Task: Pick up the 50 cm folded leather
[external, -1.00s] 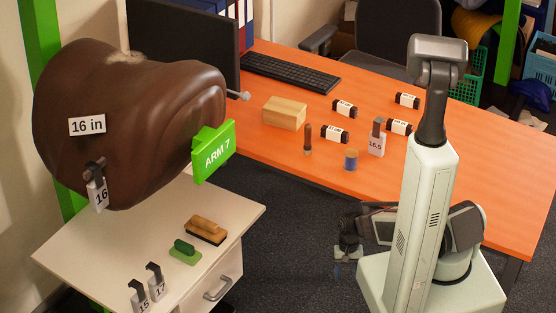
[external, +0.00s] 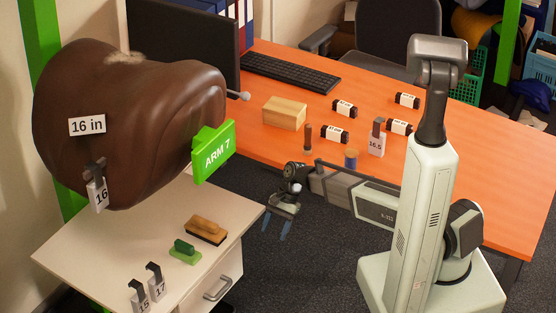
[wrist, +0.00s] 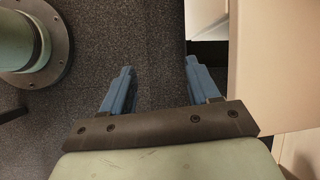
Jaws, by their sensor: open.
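Several dark rolled pieces with white labels lie on the orange desk, and they look like the folded leathers. One roll (external: 345,108) is behind, another (external: 335,134) is nearer, and two more, a far one (external: 407,100) and a nearer one (external: 398,127), lie to the right. Their labels are too small to read, so I cannot tell which is 50 cm. My gripper (external: 278,222) hangs over the dark floor between the desk and the white cabinet. In the wrist view its blue fingers (wrist: 160,70) are apart with nothing between them. No roll shows there.
The desk (external: 500,180) also holds a wooden block (external: 284,112), a brown peg (external: 308,138), a blue spool (external: 351,159) and a 16.5 tag (external: 376,138). A brown saddle (external: 140,130) stands left above the white cabinet (external: 120,240), with two brushes and tags 15 and 17.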

